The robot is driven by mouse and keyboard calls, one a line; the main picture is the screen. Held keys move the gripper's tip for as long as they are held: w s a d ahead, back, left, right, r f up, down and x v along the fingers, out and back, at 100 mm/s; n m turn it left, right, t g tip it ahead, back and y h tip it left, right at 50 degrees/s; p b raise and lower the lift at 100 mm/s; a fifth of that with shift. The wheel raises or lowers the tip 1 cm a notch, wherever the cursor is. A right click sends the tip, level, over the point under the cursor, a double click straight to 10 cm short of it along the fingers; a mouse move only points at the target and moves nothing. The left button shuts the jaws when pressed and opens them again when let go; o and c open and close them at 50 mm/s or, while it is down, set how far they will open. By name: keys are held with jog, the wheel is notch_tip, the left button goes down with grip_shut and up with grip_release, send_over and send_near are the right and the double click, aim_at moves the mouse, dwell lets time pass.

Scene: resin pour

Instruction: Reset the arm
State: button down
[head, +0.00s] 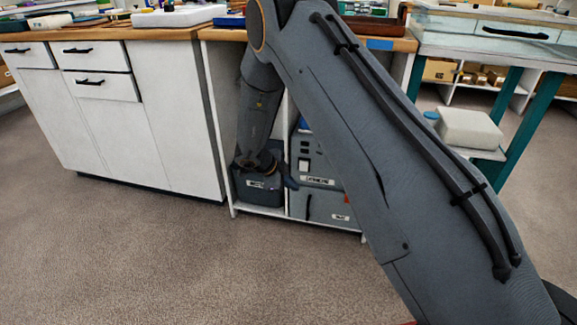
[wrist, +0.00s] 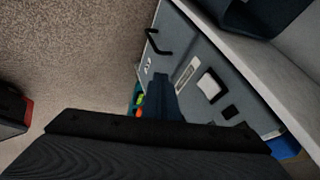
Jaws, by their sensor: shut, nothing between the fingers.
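My arm crosses the head view from the lower right to the top, then bends down in front of an open shelf unit (head: 228,190). My gripper (head: 291,183) hangs low, near the grey cases in that unit, partly hidden by my wrist. In the wrist view my gripper (wrist: 163,84) shows as dark shut fingers with nothing held, in front of a grey case (wrist: 202,58). I cannot tell whether the fingers touch the case.
A white cabinet (head: 140,115) with black handles stands left of the shelf unit. A teal-legged bench (head: 525,130) stands at the right, with a pale block (head: 468,129) on its lower shelf. The carpet (head: 150,260) in front is clear at the left.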

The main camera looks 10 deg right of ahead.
jog(key=s+a+r+n+t+y, duration=0.3)
jog(key=a+r+n+y, duration=0.55)
jog(key=a+r, duration=0.85)
jog(key=s+a+r+n+g+y, duration=0.1)
jog(key=s+a+r+n, duration=0.2)
jog(key=s, duration=0.5)
jog(key=s+a+r+n+g+y, duration=0.1)
jog(key=s+a+n, duration=0.2)
jog(key=s+n, duration=0.4)
jog(key=s+a+r+n+g, duration=0.1)
jog(key=s+a+n+g, duration=0.15)
jog(key=s, duration=0.65)
jog(key=s+d+n+g+h, duration=0.25)
jog(key=s+d+n, duration=0.6)
jog(key=s, duration=0.75)
jog(key=d+r+m+p, duration=0.4)
jog(key=d+r+p, duration=0.7)
jog(key=r+p, duration=0.2)
jog(key=d+r+m+h+p, duration=0.1)
jog(key=d+r+m+p, duration=0.3)
jog(key=d+r+p, duration=0.7)
jog(key=shift+s+d+r+t+p, duration=0.15)
jog(key=shift+d+r+t+p, duration=0.2)
jog(key=shift+r+p, duration=2.15)
